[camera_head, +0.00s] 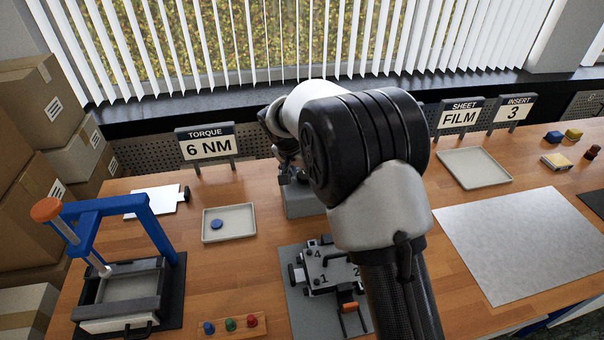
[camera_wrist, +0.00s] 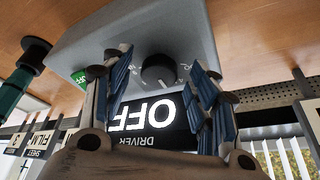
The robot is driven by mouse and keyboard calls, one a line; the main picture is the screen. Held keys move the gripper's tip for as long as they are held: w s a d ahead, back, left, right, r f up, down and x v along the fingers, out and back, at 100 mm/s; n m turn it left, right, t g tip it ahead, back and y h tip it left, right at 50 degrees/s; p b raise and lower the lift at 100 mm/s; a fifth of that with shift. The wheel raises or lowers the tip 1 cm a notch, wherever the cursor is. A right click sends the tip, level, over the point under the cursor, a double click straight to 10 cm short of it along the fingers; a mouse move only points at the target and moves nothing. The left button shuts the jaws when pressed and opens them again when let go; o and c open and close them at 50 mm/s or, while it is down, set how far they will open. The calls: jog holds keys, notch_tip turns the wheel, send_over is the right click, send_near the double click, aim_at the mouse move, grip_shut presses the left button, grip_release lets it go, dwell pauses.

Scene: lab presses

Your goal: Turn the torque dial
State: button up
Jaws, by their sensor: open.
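The torque dial (camera_wrist: 158,70) is a round black knob on the grey face of the driver unit (camera_wrist: 110,40) in the wrist view. Small scale marks surround it. A dark display (camera_wrist: 150,115) beside it reads "DRIVER OFF", upside down in this picture. My gripper (camera_wrist: 158,64) is open, its blue-padded fingers on either side of the dial in the picture; I cannot tell whether they touch it. In the head view my arm hides the dial and most of the grey unit (camera_head: 304,202). A torque sign (camera_head: 208,147) there reads 6 NM.
A press with a blue frame (camera_head: 155,225) stands at the left. A tray with a blue disc (camera_head: 229,222) and a numbered fixture (camera_head: 327,266) are near my arm. Coloured buttons (camera_head: 231,324) sit at the front. An empty tray (camera_head: 473,168) and a grey mat (camera_head: 530,245) lie right.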

jog(key=shift+c, duration=0.6)
jog(key=c, duration=0.9)
jog(key=shift+c, duration=0.2)
jog(key=shift+n, duration=0.3)
jog(key=n+p, duration=0.1)
jog(key=n+y+p, duration=0.1)
jog(key=n+p, duration=0.1)
jog(key=shift+s+d+r, duration=0.1)
jog(key=shift+d+r, duration=0.1)
jog(key=shift+d, duration=0.15)
jog(key=n+y+p, duration=0.1)
jog(key=n, duration=0.1)
jog(key=n+p, duration=0.1)
jog(key=p, duration=0.1)
jog(key=shift+d+n+y, duration=0.2)
jog(key=shift+n+y, duration=0.2)
jog(key=shift+d+f+n+y+b, duration=0.15)
jog(key=shift+n+y+b, duration=0.1)
jog(key=shift+n, duration=0.35)
jog(key=shift+a+f+n+y+b, duration=0.1)
jog(key=shift+n+y+b, duration=0.15)
jog(key=shift+n, duration=0.35)
jog(key=shift+d+n+y+b, duration=0.1)
jog(key=shift+n+y+b, duration=0.2)
jog(key=shift+n+b, duration=0.6)
jog(key=shift+n, duration=0.3)
